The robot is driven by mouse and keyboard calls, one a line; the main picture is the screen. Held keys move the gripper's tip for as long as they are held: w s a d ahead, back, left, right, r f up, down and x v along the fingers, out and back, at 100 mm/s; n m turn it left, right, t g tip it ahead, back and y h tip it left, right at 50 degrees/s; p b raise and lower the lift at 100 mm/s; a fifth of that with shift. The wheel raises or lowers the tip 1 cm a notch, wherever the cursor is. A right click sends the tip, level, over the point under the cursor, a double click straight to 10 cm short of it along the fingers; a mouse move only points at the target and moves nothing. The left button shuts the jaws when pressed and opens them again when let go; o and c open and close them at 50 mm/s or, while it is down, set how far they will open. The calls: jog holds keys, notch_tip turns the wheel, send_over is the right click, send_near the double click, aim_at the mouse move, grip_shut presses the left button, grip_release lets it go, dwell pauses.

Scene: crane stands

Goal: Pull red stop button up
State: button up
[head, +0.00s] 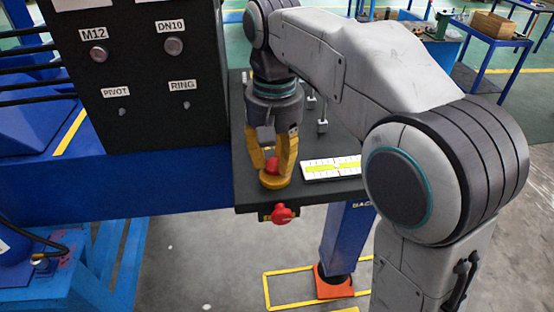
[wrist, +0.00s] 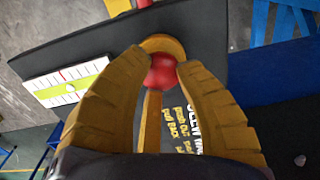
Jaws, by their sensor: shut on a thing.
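My gripper (head: 275,172) reaches down at the front edge of the dark table, its yellow fingers closed around a round red knob (head: 271,165). In the wrist view the knob (wrist: 161,72) sits between the two fingertips (wrist: 163,66), with a yellow curved piece (wrist: 165,44) behind it and a yellow bar below. A second red knob, mushroom-shaped like a stop button (head: 282,214), sits on the table's front face, below and slightly right of my gripper. My fingers are apart from it. Only a sliver of red (wrist: 145,3) shows at the wrist view's top edge.
A white scale plate with a yellow-green band (head: 332,168) lies right of my gripper. A dark panel (head: 150,75) with labelled knobs stands to the left. Yellow lettering (wrist: 180,122) is on the dark tabletop (wrist: 100,45). A blue leg (head: 346,235) stands below.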

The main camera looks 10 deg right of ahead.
jog(key=shift+r, duration=0.15)
jog(key=shift+c, duration=0.2)
jog(key=shift+r+p, duration=0.3)
jog(key=shift+p, duration=0.3)
grip_shut()
jog(key=shift+r, duration=0.1)
jog(key=shift+r+p, duration=0.3)
jog(key=shift+p, duration=0.1)
jog(key=o, duration=1.2)
grip_release()
jog(key=shift+r, duration=0.1)
